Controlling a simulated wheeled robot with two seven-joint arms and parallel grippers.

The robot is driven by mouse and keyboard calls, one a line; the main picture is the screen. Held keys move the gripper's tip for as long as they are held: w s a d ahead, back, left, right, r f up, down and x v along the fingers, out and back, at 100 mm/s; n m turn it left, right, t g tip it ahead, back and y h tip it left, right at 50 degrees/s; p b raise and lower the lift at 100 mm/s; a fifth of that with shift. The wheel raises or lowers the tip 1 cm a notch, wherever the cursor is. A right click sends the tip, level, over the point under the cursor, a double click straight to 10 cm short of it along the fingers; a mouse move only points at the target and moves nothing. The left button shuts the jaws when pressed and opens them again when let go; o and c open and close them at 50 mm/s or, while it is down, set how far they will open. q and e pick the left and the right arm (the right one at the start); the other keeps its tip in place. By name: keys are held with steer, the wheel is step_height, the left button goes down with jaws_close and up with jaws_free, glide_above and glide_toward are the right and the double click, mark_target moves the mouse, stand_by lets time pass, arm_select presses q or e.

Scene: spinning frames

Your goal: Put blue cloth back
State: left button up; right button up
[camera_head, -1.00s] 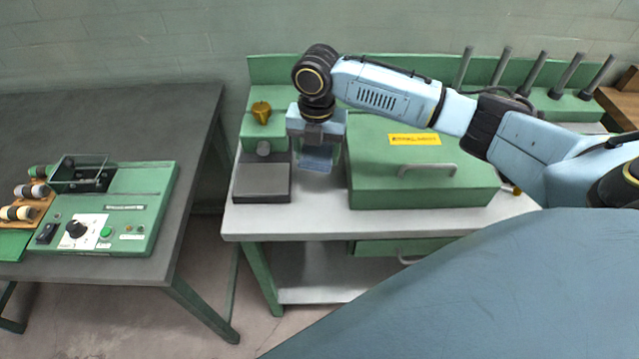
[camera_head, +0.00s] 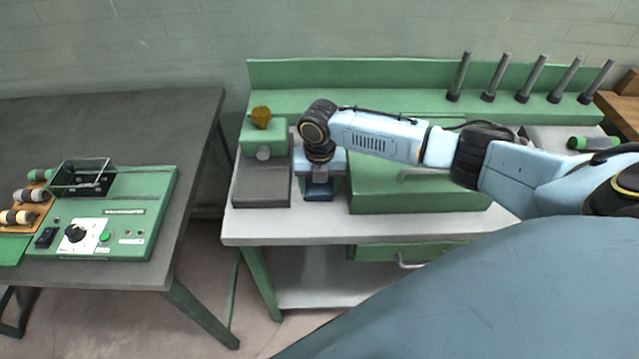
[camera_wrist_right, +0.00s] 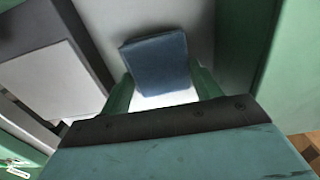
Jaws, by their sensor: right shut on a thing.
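The blue cloth (camera_head: 318,194) is a small folded dark-blue pad. It is at the white-topped bench (camera_head: 400,225), in the narrow gap between a green-and-grey device on the left and a green box on the right. My right gripper (camera_head: 319,180) points down and is shut on the cloth. In the right wrist view the cloth (camera_wrist_right: 158,64) sits between the two green fingers (camera_wrist_right: 162,88), with the pale bench top behind it. Whether the cloth touches the bench I cannot tell. My left gripper is not in view.
The green box (camera_head: 420,195) stands close on the right, partly behind my arm. The device with a grey plate (camera_head: 262,187) and yellow knob (camera_head: 261,116) stands close on the left. Several upright pegs (camera_head: 497,75) line the back. A dark table (camera_head: 100,120) holds a control panel (camera_head: 120,215).

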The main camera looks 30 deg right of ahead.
mark_target(319, 187)
steer(key=shift+f, duration=0.1)
steer(key=shift+f, duration=0.1)
steer(key=o, duration=1)
step_height(319, 187, up, 12)
steer(key=shift+r+p, duration=0.2)
steer(key=shift+p, duration=0.2)
